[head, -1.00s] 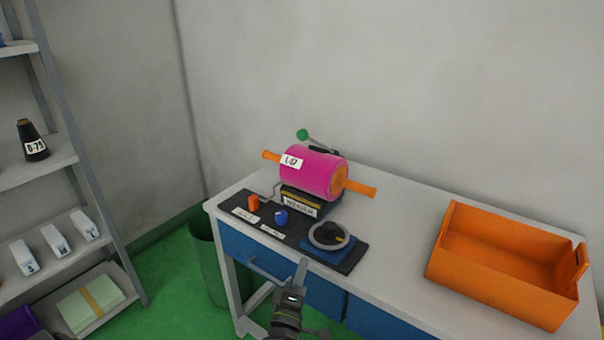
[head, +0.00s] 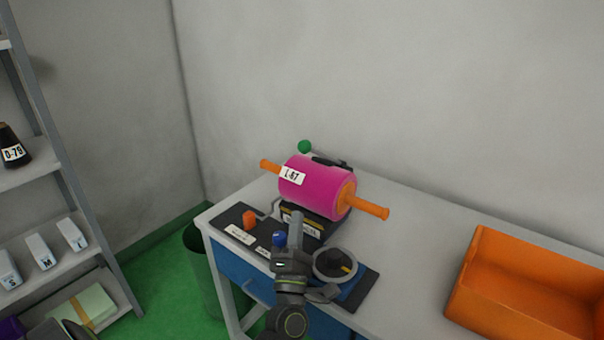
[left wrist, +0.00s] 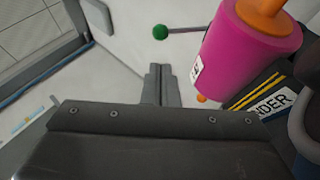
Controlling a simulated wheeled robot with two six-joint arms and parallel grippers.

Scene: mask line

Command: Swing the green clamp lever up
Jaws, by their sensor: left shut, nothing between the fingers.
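The green ball knob of the clamp lever (head: 305,146) stands behind the magenta roll labelled L-67 (head: 318,186); most of the lever's arm is hidden by the roll. In the left wrist view the green knob (left wrist: 160,32) shows at the top, with its thin rod running right toward the roll (left wrist: 245,50). My right gripper is not in view.
The black panel (head: 237,220) carries an orange knob (head: 250,219), a blue knob (head: 279,239) and a round dial (head: 335,265). An orange bin (head: 470,275) stands on the table at right. A shelf rack (head: 65,180) is at left. Bare table lies right of the roll.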

